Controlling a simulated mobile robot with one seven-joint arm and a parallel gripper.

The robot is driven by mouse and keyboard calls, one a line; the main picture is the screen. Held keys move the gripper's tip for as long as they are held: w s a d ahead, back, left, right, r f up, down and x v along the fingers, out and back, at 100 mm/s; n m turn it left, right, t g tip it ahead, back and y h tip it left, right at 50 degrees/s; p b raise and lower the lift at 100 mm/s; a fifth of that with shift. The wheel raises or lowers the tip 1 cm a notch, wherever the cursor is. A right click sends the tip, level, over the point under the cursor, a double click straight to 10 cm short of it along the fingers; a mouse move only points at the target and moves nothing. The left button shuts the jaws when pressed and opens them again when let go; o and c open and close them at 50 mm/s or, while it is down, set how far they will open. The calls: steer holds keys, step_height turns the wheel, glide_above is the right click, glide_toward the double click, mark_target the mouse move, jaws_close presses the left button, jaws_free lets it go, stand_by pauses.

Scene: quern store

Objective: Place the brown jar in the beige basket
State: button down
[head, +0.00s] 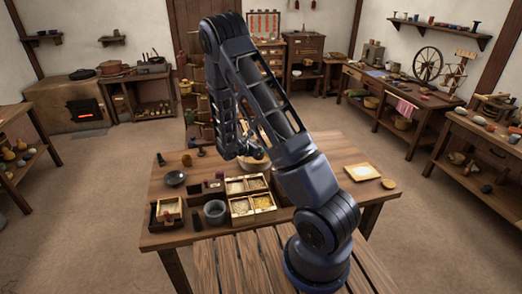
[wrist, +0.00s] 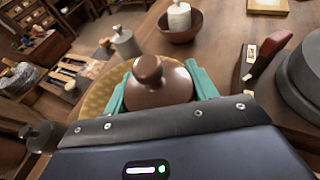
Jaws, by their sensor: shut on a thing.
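The brown jar (wrist: 158,82), glossy with a round knob on its lid, is between the teal fingers of my gripper (wrist: 160,92) in the wrist view. My gripper is shut on it. The beige basket (wrist: 97,97), round and woven, shows behind and to the left of the jar, partly hidden by the jar and my gripper. Whether the jar touches the basket I cannot tell. In the head view a pale part of the basket (head: 255,162) shows on the table beside my arm, which hides most of this area and the jar.
A brown bowl (wrist: 181,31) holding a white object, a grey lidded jar (wrist: 126,43) and a large grey round stone (wrist: 302,75) surround my gripper. On the table (head: 325,195) stand divided trays (head: 240,207) and a grey mortar (head: 215,212).

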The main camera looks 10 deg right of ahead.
steer(key=shift+f, duration=0.8)
steer(key=shift+f, duration=0.6)
steer(key=shift+c, duration=2.3)
jaws_free()
